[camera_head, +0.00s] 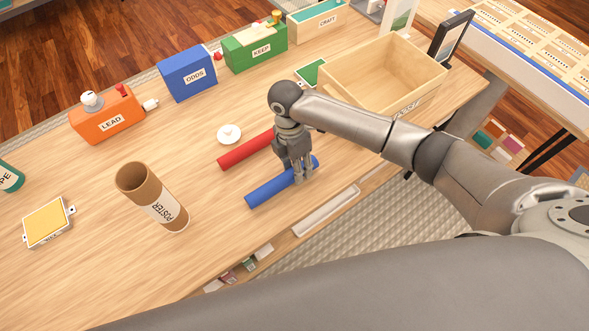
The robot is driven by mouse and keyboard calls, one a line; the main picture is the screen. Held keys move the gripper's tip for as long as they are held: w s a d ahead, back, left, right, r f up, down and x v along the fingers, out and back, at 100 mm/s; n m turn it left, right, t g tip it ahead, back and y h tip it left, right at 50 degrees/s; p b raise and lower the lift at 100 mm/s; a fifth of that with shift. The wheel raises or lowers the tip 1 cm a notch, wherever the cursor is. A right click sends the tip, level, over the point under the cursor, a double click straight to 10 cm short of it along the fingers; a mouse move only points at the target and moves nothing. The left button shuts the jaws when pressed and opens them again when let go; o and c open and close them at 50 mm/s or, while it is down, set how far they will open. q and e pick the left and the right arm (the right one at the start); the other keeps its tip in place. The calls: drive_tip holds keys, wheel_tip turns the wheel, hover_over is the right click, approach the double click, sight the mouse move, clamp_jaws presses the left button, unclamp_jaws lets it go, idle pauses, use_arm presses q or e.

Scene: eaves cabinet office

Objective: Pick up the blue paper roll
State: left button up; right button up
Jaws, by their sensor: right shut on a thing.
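The blue paper roll (268,191) lies on the wooden table near its front edge, slanting up to the right. My right gripper (303,178) is over the right part of the roll, pointing down, with its fingers shut on it. The roll's far right end shows just past the fingers. It looks to be at table height; I cannot tell whether it is clear of the surface. A red paper roll (243,151) lies behind it, roughly parallel, with its right end beside my gripper. My left gripper is not in view.
A brown poster tube (148,192) stands at the left. A wooden bin (350,62) stands at the back right. Orange (106,117), blue (187,74) and green (255,48) boxes line the back. A small white disc (229,134) lies behind the red roll.

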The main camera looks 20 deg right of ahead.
drive_tip(key=shift+r, duration=0.5)
drive_tip(key=s+d+r, duration=0.2)
drive_tip(key=s+r, duration=0.4)
drive_tip(key=s, duration=0.1)
drive_tip(key=s+d+r, duration=0.3)
drive_tip(key=s+r, duration=0.2)
drive_tip(key=s, duration=0.1)
drive_tip(key=w+r+m+t+y, duration=0.1)
drive_tip(key=r+m, duration=0.3)
drive_tip(key=m, duration=0.7)
drive_tip(key=w+d+r+m+t+y, duration=0.1)
drive_tip(key=w+r+m+y, duration=0.1)
drive_tip(key=m, duration=0.9)
wheel_tip(320, 180, up, 2)
drive_tip(key=shift+w+d+r, duration=0.1)
drive_tip(key=shift+w+d, duration=0.15)
drive_tip(key=shift+w, duration=0.6)
drive_tip(key=shift+b, duration=0.3)
